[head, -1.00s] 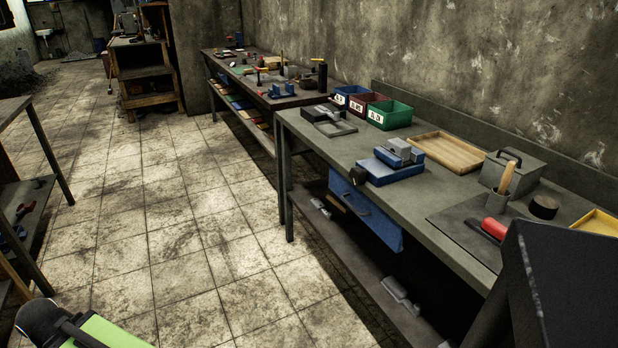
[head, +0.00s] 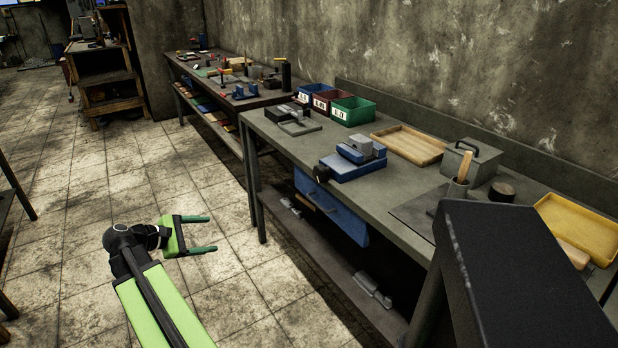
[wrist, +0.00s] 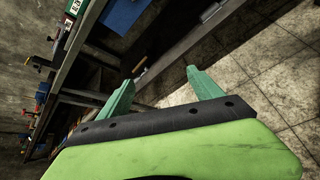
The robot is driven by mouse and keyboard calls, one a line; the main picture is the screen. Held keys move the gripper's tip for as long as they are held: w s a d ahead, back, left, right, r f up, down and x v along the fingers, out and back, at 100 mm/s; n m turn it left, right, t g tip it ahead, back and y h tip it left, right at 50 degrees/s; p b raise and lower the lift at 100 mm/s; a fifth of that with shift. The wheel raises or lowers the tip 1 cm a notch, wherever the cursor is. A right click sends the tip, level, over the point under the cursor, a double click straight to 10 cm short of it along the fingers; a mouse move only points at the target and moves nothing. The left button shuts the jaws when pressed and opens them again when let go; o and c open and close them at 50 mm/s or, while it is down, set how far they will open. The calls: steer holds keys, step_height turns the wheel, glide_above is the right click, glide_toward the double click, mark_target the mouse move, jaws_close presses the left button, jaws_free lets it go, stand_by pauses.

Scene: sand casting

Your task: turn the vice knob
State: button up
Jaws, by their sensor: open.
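A blue vice (head: 354,167) with grey jaws sits on the grey workbench (head: 395,190), close to its front edge. Its dark round knob (head: 321,173) sticks out at the vice's left end, over the bench edge. My gripper (head: 205,234) is open and empty, in front of the bench and to the left of the vice, over the tiled floor. Its two green fingers point right, toward the bench. In the wrist view the open fingers (wrist: 160,90) show with nothing between them. I cannot make out the vice knob there.
Blue, red and green bins (head: 353,111) stand at the back of the bench. A wooden tray (head: 409,146), a grey lidded box (head: 470,160) and a yellow tray (head: 578,225) lie to the right. A blue drawer (head: 330,207) hangs under the bench top. The floor aisle is clear.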

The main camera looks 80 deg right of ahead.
mark_target(317, 175)
steer(key=s+d+r+n+g, duration=0.1)
steer(key=s+d+r+g, duration=0.4)
steer(key=s, duration=0.3)
steer(key=s+d+r+g, duration=0.2)
steer(key=s+d+r, duration=0.4)
steer(key=s, duration=0.2)
steer(key=shift+h, duration=0.5)
steer(key=x, duration=1.7)
steer(key=shift+a+f, duration=0.1)
steer(key=c, duration=1.4)
steer(key=shift+o, duration=0.2)
steer(key=m+p, duration=0.1)
steer(key=m, duration=0.2)
steer(key=shift+a+t, duration=0.1)
steer(key=shift+t, duration=0.2)
steer(key=shift+s+m, duration=0.1)
steer(key=shift+m, duration=1)
